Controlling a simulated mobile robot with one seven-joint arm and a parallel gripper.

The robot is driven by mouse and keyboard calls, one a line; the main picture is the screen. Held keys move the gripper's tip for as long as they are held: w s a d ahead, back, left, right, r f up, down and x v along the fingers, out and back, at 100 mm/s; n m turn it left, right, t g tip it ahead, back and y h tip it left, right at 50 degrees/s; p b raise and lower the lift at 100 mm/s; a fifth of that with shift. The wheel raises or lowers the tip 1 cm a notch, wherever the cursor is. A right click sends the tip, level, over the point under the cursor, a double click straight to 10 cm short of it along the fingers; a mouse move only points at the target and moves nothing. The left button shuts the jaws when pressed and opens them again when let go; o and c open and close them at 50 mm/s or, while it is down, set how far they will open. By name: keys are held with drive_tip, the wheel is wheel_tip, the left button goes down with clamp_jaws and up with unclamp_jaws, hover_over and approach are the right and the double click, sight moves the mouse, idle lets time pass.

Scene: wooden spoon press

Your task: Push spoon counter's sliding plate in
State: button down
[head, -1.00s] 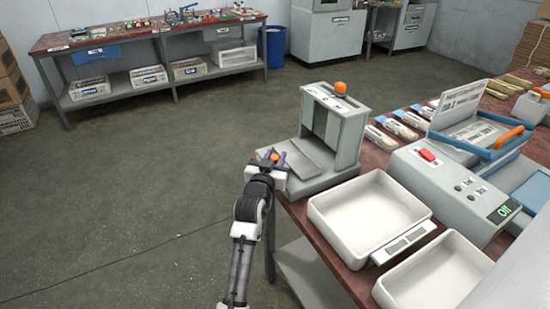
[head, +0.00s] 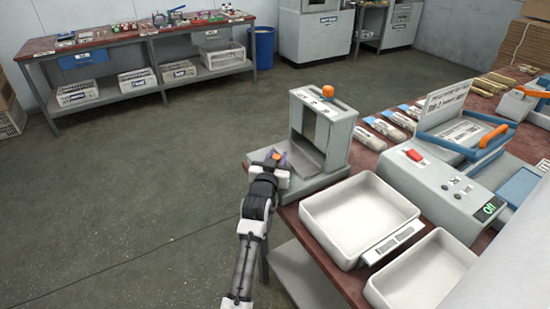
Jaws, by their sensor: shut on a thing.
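The spoon counter (head: 340,136) is a grey upright frame with an orange knob on top, standing on the near left corner of the red-topped table. Its grey sliding plate (head: 308,158) lies low in the opening, mostly between the uprights.
White trays (head: 322,237) stand in front of the counter. A grey control box (head: 428,186) with a red switch and green display is to the right. Wrapped packs (head: 386,130) lie behind. Open floor (head: 120,210) is left of my arm.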

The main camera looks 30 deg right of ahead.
drive_tip(key=c, duration=1.1)
unclamp_jaws()
drive_tip(key=shift+c, duration=0.2)
drive_tip(key=shift+s+a+f, duration=0.1)
drive_tip(key=shift+s+a, duration=0.2)
drive_tip(key=shift+a, duration=0.1)
drive_tip(key=b+v, duration=0.5)
drive_tip(key=v, duration=0.7)
drive_tip(key=shift+s+a, duration=0.3)
